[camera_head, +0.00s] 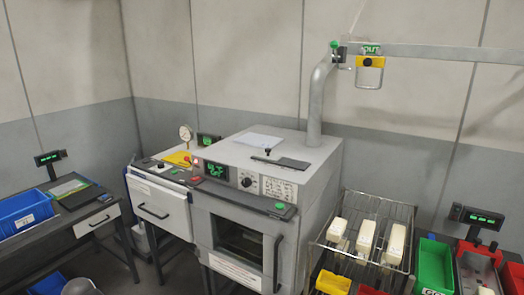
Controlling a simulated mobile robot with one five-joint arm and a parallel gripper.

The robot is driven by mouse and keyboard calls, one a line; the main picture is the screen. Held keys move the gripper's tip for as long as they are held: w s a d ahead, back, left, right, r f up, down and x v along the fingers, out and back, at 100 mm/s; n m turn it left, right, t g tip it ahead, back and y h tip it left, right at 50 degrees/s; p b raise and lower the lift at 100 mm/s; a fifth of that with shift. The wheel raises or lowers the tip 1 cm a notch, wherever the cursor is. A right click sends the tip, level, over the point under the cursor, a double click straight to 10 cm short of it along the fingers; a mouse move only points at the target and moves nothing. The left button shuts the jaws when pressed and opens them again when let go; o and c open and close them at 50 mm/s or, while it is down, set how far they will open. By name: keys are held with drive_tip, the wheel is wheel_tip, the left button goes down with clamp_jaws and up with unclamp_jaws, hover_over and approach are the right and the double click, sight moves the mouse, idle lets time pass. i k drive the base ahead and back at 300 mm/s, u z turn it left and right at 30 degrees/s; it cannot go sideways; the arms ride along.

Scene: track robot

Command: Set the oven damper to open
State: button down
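The oven (318,185) is a grey box in the middle of the view, with a dark-windowed front door and a vertical handle. A grey flue pipe (315,105) rises from its top and bends right. On the oven top, left of the pipe, lies a flat dark plate (290,164) with a small black knob (267,151) near its left end; it may be the damper slide. I cannot read its setting. A green knob (334,44) sits near the pipe's upper bend. My gripper is not in view.
A control panel (245,181) with a green display and dial is on the oven front. A wire rack (340,235) with three pale blocks stands right, beside green and red bins. A white drawer unit (155,205) stands left.

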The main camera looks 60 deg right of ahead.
sight(266, 155)
drive_tip(key=z, duration=0.1)
drive_tip(key=i, duration=1)
drive_tip(key=u, duration=0.05)
